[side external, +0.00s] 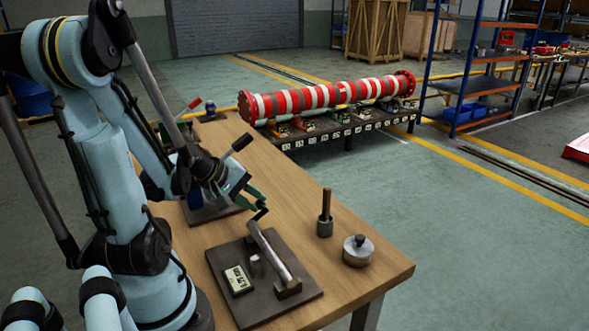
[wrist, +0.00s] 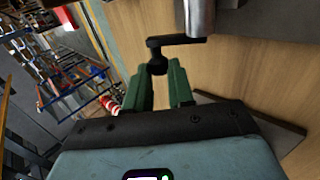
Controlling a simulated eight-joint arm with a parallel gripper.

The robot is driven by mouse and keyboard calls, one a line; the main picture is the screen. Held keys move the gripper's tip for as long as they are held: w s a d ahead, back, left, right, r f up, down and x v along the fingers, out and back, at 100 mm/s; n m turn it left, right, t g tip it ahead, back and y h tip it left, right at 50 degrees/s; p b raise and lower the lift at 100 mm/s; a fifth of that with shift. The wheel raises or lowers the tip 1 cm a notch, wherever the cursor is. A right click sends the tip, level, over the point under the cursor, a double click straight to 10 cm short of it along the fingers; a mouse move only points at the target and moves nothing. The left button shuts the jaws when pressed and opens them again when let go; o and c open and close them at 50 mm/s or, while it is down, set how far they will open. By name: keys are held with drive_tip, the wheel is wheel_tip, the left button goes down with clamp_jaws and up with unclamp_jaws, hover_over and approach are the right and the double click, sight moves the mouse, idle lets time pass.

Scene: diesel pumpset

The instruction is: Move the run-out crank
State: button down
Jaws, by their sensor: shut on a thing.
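The run-out crank (side external: 261,212) is a small black crank on the end of a grey metal shaft (side external: 275,254). My gripper (side external: 256,197) has green fingers and is at the crank's handle. In the wrist view the crank arm (wrist: 184,41) runs sideways from the shaft (wrist: 199,15) to a black knob. My gripper (wrist: 158,72) is shut on that knob, one finger on each side. The part of the handle down between the fingers is partly hidden.
On the wooden table (side external: 385,270), a wooden-handled tool (side external: 325,205) stands upright in a metal holder and a round metal lidded pot (side external: 358,251) sits to the right. A black-ended lever (side external: 242,142) rises behind my gripper. A red-and-white banded shaft (side external: 325,96) lies on a rack beyond.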

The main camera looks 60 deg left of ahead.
drive_tip(key=shift+s+r+t, duration=0.1)
drive_tip(key=shift+t, duration=0.4)
drive_tip(key=c, duration=1)
unclamp_jaws()
